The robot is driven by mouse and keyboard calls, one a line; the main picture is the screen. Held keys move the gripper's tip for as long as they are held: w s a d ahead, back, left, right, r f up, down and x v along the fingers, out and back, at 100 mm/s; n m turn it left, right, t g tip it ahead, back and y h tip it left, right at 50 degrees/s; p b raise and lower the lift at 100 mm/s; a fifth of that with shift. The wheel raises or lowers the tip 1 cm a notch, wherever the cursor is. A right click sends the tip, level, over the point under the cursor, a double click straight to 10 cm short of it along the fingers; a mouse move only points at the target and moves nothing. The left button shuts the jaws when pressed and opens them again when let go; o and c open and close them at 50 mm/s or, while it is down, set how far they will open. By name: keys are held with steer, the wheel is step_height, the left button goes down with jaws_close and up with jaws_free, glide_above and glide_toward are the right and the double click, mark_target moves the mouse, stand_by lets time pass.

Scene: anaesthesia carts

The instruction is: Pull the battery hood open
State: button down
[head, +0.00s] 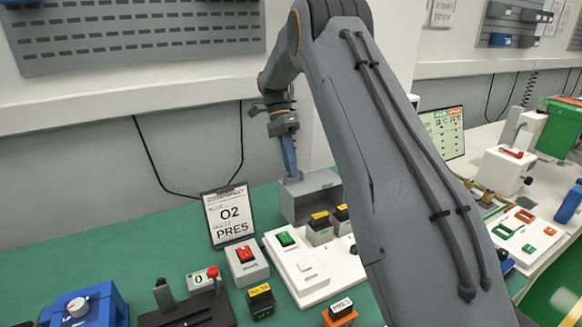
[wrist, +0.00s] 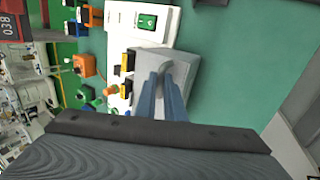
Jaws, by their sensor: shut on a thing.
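The battery hood appears to be the grey box-shaped cover (head: 319,186) at the back of the green bench in the head view. It also shows in the wrist view (wrist: 187,66), under my fingers. A grey curved handle (wrist: 160,69) stands up from it. My gripper (head: 292,177) points down at the hood's top left part, and its blue fingers (wrist: 162,102) are shut on the handle. How far the hood is open is hard to tell. My own arm covers the hood's right side surroundings in the head view.
A white panel with a green switch (head: 286,239) and yellow-labelled grey blocks (head: 319,228) stand close in front of the hood. An O2 PRES sign (head: 230,215) and a red switch box (head: 246,262) are to the left. Bare green bench lies behind the sign.

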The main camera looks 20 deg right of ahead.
steer(key=c, duration=1.8)
jaws_free()
steer(key=shift+d+f, duration=0.2)
steer(key=shift+d, duration=0.05)
steer(key=shift+c, duration=0.2)
steer(key=shift+a+r, duration=0.1)
steer(key=shift+a, duration=0.1)
steer(key=shift+w+r, duration=0.2)
steer(key=shift+r, duration=0.05)
steer(key=b+v, duration=0.3)
steer(key=v, duration=0.4)
steer(key=shift+r, duration=0.1)
